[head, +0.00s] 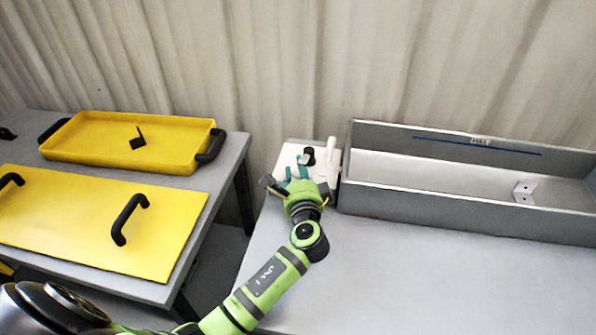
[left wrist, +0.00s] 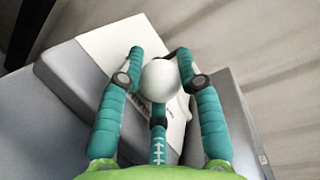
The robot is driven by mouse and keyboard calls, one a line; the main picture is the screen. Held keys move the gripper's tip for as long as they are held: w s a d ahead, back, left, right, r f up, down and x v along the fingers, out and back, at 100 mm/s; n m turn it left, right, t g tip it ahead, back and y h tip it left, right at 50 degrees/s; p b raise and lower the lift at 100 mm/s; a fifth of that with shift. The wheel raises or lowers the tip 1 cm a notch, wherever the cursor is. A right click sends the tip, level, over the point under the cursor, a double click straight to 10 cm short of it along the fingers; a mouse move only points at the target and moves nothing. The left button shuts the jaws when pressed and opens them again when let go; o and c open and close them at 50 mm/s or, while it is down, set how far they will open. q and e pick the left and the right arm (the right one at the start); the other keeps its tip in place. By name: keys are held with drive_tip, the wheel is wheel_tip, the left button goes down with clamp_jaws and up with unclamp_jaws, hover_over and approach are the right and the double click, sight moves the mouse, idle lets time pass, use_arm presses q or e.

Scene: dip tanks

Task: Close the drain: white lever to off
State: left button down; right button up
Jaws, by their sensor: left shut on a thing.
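The white lever's rounded end (left wrist: 160,80) sits between the teal fingers of my left gripper (left wrist: 158,70) in the left wrist view. The fingers are closed around it from both sides, with a third finger below. In the head view my left gripper (head: 308,170) is at the white panel (head: 289,153), just left of the grey tank (head: 440,195). A pale upright part (head: 332,152) shows beside the fingers. The fingers hide much of the lever, and I cannot read an on or off mark. My right gripper is not in view.
The long grey tank has a blue line on its back wall and a small white block (head: 524,192) inside. On the left table are a yellow tray (head: 85,152) and a yellow lid (head: 75,225) with black handles. The grey tabletop (head: 400,280) in front is clear.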

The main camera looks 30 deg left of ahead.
use_arm(q)
drive_tip(key=c, duration=1.1)
unclamp_jaws()
drive_tip(key=v, duration=1.2)
drive_tip(key=shift+s, duration=0.1)
